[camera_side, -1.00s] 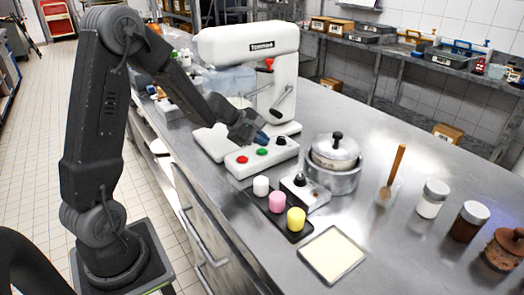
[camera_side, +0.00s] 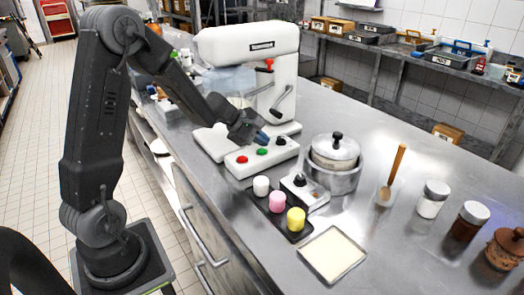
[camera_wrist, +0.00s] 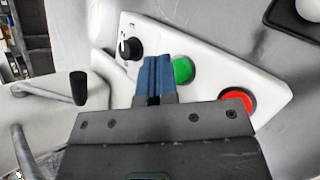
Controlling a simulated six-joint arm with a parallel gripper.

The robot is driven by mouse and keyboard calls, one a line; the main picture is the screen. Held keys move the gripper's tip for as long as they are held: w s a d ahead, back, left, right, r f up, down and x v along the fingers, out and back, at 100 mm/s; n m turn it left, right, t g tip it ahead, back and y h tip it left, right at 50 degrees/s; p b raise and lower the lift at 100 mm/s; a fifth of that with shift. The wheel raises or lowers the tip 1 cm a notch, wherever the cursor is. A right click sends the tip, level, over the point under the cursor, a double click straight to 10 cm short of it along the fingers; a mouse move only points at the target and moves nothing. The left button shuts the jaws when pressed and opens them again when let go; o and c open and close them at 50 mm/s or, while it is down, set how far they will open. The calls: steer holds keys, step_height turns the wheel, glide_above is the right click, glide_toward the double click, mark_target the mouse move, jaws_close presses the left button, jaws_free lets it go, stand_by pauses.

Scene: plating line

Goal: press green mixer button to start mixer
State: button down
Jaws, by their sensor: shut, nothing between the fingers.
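The green button (camera_side: 262,151) sits on the mixer's white control panel (camera_side: 278,155), between a red button (camera_side: 242,160) and a black knob (camera_side: 281,141). The white stand mixer (camera_side: 250,42) stands behind the panel. My gripper (camera_side: 264,138) is shut and empty, with blue fingertips just above the panel near the green button. In the wrist view the fingertips (camera_wrist: 155,68) lie over the panel between the black knob (camera_wrist: 130,48) and the green button (camera_wrist: 183,70), beside the button's left edge. I cannot tell whether they touch anything.
A black tray holds white, pink and yellow (camera_side: 296,219) cylinders in front of the panel. A lidded pot (camera_side: 334,160) on a burner, a pale square tray (camera_side: 332,253), a wooden spoon (camera_side: 392,175) and jars (camera_side: 432,199) stand to the right.

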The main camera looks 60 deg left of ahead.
stand_by(0.5)
steer(key=shift+f, duration=0.45)
